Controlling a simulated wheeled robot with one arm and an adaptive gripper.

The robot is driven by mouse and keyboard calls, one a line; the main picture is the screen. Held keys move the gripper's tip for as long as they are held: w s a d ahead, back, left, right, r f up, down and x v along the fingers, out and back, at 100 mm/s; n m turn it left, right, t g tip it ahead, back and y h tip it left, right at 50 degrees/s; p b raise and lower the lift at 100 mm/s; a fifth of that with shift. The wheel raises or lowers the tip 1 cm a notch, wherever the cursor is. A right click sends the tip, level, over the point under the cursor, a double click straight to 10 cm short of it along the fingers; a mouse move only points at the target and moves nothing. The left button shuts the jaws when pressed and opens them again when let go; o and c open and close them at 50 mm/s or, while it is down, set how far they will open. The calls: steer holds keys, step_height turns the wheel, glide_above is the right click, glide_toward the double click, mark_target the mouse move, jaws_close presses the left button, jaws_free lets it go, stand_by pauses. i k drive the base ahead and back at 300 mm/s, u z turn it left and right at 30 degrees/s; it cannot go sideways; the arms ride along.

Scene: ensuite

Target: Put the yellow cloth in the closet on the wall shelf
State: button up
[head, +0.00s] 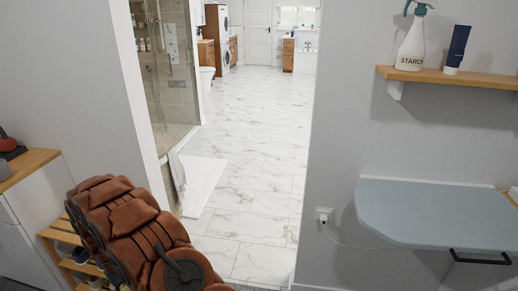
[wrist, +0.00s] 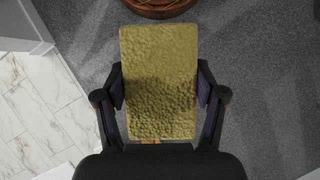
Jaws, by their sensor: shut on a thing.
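The yellow cloth (wrist: 158,50) is a flat, textured rectangle in the wrist view. My gripper (wrist: 159,88) is shut on it, with one dark finger against each long side. The cloth is held above grey carpet. Neither the cloth nor my gripper shows in the head view. A wooden wall shelf (head: 420,77) is at the upper right of the head view, on the grey wall. A white starch spray bottle (head: 411,45) and a dark blue tube (head: 458,48) stand on it. Its right end is cut off by the frame.
A blue-grey ironing board (head: 430,212) juts from the wall below the shelf. An open doorway leads to a marble-tiled floor (head: 255,130). A slatted rack (head: 62,245) and a wood-topped white cabinet (head: 35,190) stand at left. A round brown object (wrist: 157,8) lies ahead of the cloth.

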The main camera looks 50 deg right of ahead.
mark_target(487, 77)
steer(key=z, duration=0.75)
steer(key=k, duration=0.7)
steer(key=z, duration=0.85)
